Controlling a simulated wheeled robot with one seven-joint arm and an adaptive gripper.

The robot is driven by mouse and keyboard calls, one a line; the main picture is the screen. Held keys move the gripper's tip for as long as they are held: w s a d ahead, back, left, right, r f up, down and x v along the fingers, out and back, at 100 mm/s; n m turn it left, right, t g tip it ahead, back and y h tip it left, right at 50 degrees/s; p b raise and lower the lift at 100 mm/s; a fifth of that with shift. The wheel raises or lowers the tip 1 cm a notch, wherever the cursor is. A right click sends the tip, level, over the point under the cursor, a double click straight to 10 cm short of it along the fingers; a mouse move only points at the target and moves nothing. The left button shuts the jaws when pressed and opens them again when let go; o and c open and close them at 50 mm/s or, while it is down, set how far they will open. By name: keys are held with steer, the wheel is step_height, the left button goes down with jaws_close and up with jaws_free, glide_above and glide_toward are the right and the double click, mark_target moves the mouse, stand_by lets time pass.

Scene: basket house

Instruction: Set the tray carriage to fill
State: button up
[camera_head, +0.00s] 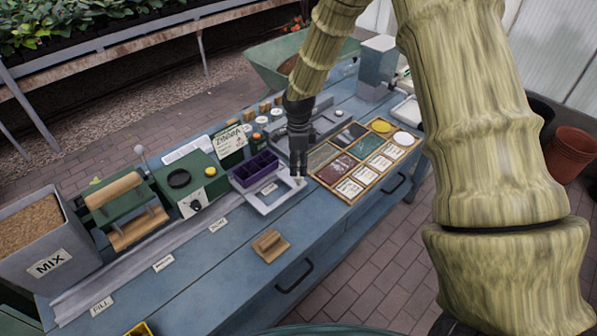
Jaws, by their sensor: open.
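The tray carriage (269,204) is a pale grey frame on the rail (130,279) along the blue bench. A purple celled tray (246,172) sits at its back. The FILL label (102,306) is at the rail's near-left end, beside the MIX bin (45,262). The carriage stands toward the other end of the rail, past two more labels. My gripper (298,172) is open and points down at the carriage's right edge. I cannot tell whether it touches the carriage. No object shows between its fingers.
A green press with a wooden roller (115,188) and a green box with a black knob (186,182) stand behind the rail. A wooden card tray (330,186) lies right of my gripper. A wooden block (268,246) sits on the front of the bench.

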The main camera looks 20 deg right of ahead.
mark_target(298, 175)
steer(key=shift+f+p, duration=0.75)
steer(key=shift+f, duration=1.9)
steer(key=shift+a, duration=0.1)
jaws_close()
